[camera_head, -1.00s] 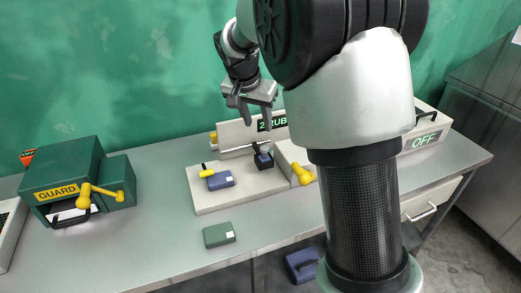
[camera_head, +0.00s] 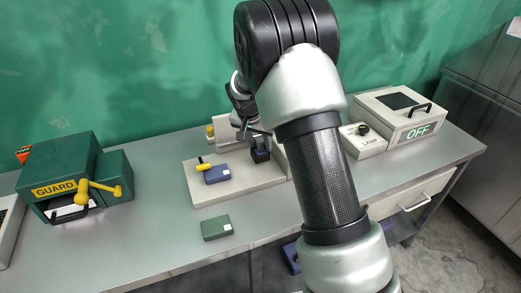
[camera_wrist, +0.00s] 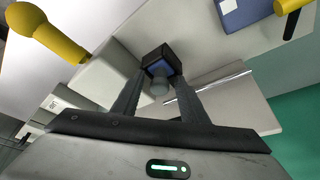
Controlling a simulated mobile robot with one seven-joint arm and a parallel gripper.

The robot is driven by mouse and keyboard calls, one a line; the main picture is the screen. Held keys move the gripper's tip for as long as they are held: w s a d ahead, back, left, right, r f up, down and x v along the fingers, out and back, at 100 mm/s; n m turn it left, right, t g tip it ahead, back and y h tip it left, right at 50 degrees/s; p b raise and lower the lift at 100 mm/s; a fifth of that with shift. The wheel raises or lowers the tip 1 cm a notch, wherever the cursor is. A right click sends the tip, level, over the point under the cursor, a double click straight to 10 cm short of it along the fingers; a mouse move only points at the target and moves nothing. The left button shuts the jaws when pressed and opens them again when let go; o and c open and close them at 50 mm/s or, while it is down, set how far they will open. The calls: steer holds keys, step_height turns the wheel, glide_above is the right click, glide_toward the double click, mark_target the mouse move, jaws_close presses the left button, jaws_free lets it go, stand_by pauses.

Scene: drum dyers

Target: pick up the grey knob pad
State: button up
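The grey knob pad is a small grey round knob (camera_wrist: 160,88) on a dark blue-black block (camera_wrist: 156,58), seen at the centre of the wrist view. In the head view the block (camera_head: 260,153) sits at the right part of the pale base plate. My gripper (camera_wrist: 159,78) is open, its two dark fingers apart on either side of the knob, with a gap visible on both sides. In the head view my gripper is above the block and partly hidden by my arm.
A blue block with a yellow handle (camera_head: 216,174) lies left on the base plate (camera_head: 235,193). A green block (camera_head: 216,228) lies in front on the grey table. The green GUARD box (camera_head: 62,172) stands left; the OFF box (camera_head: 405,112) and LAMP box (camera_head: 362,142) stand right.

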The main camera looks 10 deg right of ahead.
steer(key=shift+w+f, duration=0.1)
steer(key=shift+f, duration=0.1)
steer(key=c, duration=1)
steer(key=shift+r, duration=0.1)
